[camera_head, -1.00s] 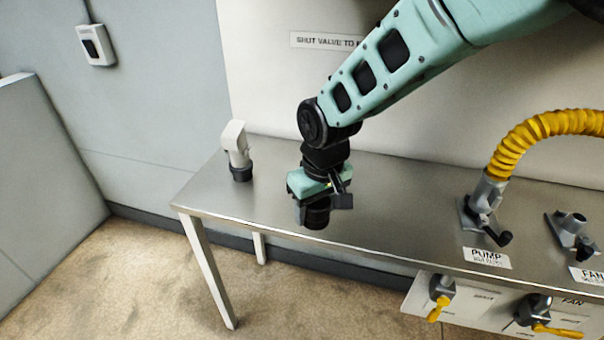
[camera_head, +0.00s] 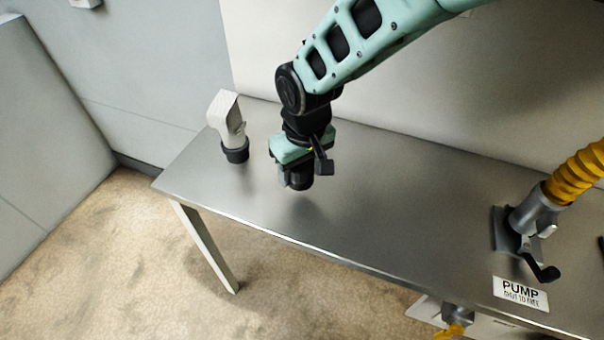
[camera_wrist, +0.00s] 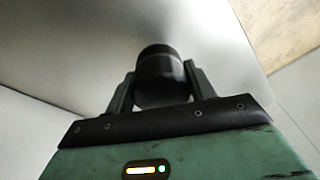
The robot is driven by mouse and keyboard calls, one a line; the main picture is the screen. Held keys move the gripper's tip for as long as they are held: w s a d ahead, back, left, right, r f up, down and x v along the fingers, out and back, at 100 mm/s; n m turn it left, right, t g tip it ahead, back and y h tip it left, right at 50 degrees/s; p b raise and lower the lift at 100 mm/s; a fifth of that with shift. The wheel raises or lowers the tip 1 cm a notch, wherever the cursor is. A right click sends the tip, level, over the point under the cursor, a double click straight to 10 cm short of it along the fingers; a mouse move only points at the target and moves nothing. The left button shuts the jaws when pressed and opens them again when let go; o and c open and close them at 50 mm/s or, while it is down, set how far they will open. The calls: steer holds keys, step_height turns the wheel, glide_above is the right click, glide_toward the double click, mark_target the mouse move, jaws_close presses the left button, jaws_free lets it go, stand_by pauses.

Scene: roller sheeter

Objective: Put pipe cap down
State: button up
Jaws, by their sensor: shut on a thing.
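The pipe cap (camera_wrist: 162,78) is a dark, round piece held between the two fingers of my gripper (camera_wrist: 160,88) in the wrist view. In the head view my gripper (camera_head: 297,178) points down over the left part of the steel table (camera_head: 380,215), shut on the cap. The cap's lower end looks close to the table top; I cannot tell whether it touches.
A white fitting with a black base (camera_head: 230,125) stands on the table left of my gripper. A yellow hose (camera_head: 578,172) on a grey pipe fitting is at the right, behind a PUMP label (camera_head: 521,293). The table between is clear.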

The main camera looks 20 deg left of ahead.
mark_target(299, 193)
steer(key=shift+f+p, duration=0.4)
steer(key=shift+f, duration=2.05)
steer(key=shift+f, duration=0.1)
steer(key=o, duration=1)
steer(key=shift+s+d+r+b, duration=0.1)
steer(key=shift+r+b, duration=0.15)
steer(key=shift+r, duration=1.05)
steer(key=shift+s+d+r+b, duration=0.15)
steer(key=shift+r+b, duration=0.15)
steer(key=shift+r, duration=0.95)
steer(key=shift+s+d+r+b, duration=0.1)
steer(key=shift+r+b, duration=0.15)
steer(key=shift+r, duration=1.05)
